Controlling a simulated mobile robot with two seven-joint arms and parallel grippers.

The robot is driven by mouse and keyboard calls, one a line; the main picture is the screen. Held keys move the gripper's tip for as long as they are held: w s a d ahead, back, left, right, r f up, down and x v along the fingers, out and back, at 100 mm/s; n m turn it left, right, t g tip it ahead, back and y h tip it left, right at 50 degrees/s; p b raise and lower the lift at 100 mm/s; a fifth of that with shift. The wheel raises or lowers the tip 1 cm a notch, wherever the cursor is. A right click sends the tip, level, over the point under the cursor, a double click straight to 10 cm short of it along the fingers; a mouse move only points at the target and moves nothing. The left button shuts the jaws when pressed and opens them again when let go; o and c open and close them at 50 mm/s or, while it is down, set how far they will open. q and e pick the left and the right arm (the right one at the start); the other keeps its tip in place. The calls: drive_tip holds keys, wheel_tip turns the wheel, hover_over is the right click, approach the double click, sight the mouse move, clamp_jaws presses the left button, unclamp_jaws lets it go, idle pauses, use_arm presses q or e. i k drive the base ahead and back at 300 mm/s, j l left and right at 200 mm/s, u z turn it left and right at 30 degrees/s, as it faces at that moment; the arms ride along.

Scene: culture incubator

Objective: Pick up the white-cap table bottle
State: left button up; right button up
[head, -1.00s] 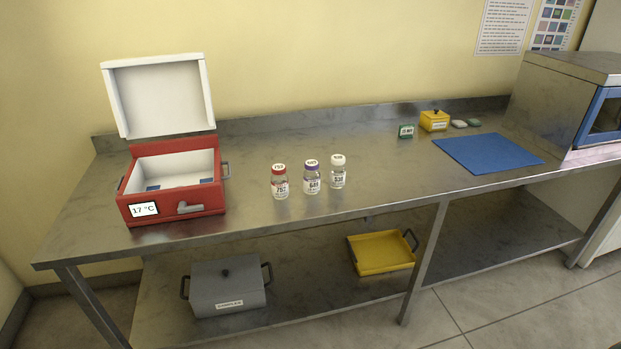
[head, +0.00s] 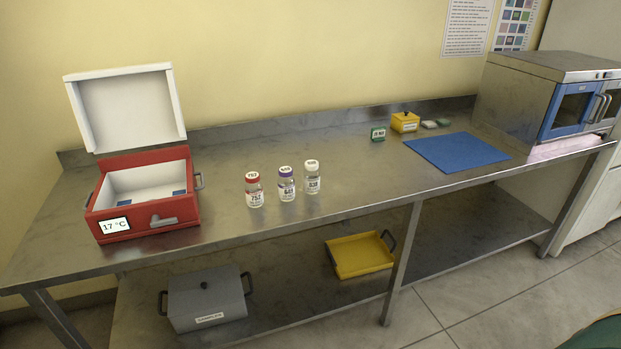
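The white-cap bottle (head: 312,177) stands upright on the steel table (head: 350,205). It is the rightmost of a row of three small clear labelled bottles. The purple-cap bottle (head: 287,184) stands just left of it, and the red-cap bottle (head: 254,190) is left of that. The bottles stand apart from each other near the table's front edge. Neither of my grippers is in the head view.
An open red cooler box (head: 120,225) reading 17 °C stands left. A grey lidded box (head: 205,300) and yellow tray (head: 360,256) are on the lower shelf.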

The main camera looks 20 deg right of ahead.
sight(312, 173)
drive_tip(key=i+j, duration=0.1)
drive_tip(key=i, duration=0.2)
drive_tip(key=i+j+z, duration=0.3)
drive_tip(key=i, duration=0.15)
drive_tip(key=i+j+z, duration=0.3)
drive_tip(key=i+l, duration=0.1)
